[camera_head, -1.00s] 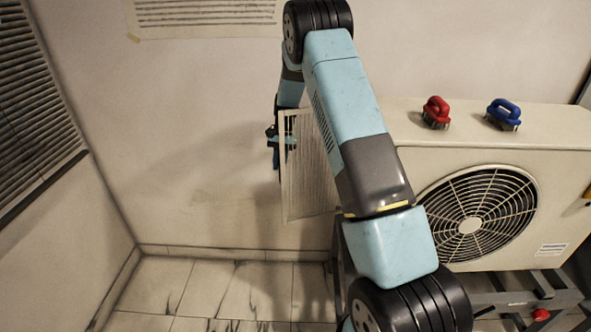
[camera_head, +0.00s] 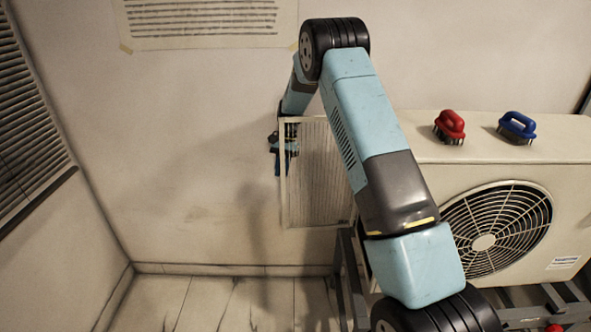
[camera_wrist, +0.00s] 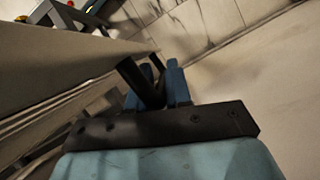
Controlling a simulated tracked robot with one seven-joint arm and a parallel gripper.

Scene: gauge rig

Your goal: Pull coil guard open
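The coil guard (camera_head: 318,190) is a pale framed panel with fine vertical lines. In the head view it stands out to the left of the beige fan unit (camera_head: 570,215), and my arm hides its right part and its joint with the unit. My gripper (camera_head: 281,150) is at the guard's outer left edge. In the wrist view, a dark handle (camera_wrist: 140,82) lies between the blue fingers of my gripper (camera_wrist: 155,85), which appear closed around it. The guard's pale side (camera_wrist: 60,55) fills the left of that view.
The unit rests on a grey metal stand (camera_head: 350,285). A louvred panel (camera_head: 30,130) is on the left wall. The floor left of the guard is clear.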

